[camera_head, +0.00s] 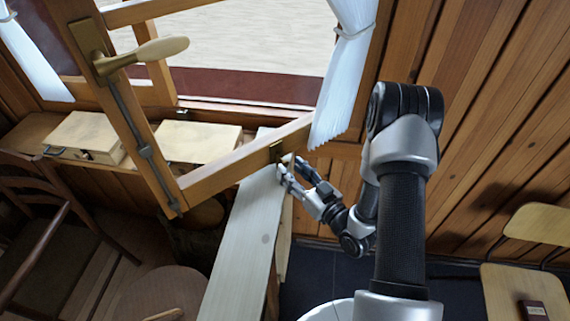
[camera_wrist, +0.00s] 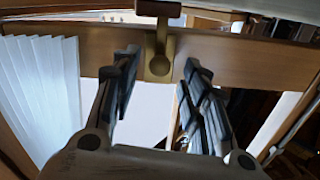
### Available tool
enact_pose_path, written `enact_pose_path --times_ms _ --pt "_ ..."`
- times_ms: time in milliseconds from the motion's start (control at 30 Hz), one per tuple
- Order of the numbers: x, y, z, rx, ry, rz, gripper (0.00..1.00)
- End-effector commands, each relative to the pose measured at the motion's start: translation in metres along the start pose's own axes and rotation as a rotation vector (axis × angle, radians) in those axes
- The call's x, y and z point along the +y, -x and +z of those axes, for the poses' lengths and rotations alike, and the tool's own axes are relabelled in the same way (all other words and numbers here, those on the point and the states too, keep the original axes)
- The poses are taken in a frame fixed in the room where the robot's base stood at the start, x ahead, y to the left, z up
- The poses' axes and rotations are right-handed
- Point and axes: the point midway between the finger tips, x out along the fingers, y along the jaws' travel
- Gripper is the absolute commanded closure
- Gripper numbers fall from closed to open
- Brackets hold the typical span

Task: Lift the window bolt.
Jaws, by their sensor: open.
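The window bolt (camera_head: 277,153) is a small brass fitting on the bottom rail of the tilted, open wooden window sash (camera_head: 225,172). In the wrist view the brass bolt (camera_wrist: 158,66) has a rounded lower end and a dark brown piece across its top. My gripper (camera_head: 291,166) is at the rail, right by the bolt. In the wrist view my gripper (camera_wrist: 158,70) is open, with one finger on each side of the bolt and visible gaps. Whether the fingertips touch the rail is not clear.
A wooden handle (camera_head: 155,53) with a metal rod sits on the sash's left stile. A white curtain (camera_head: 340,75) hangs close above my gripper. A pale narrow board (camera_head: 240,240) lies below the sash. Wooden boxes (camera_head: 85,136) stand on the sill; a chair (camera_head: 525,275) is at right.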

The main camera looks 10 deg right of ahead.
Motion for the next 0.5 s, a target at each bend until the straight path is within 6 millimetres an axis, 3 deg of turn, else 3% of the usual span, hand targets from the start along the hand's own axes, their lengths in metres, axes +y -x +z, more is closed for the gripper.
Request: enact_pose_path --times_ms 200,500 --pt "-0.001 -0.032 0.000 0.001 0.001 -0.002 0.59" --pt "0.000 -0.041 0.000 0.000 -0.001 0.001 0.59"
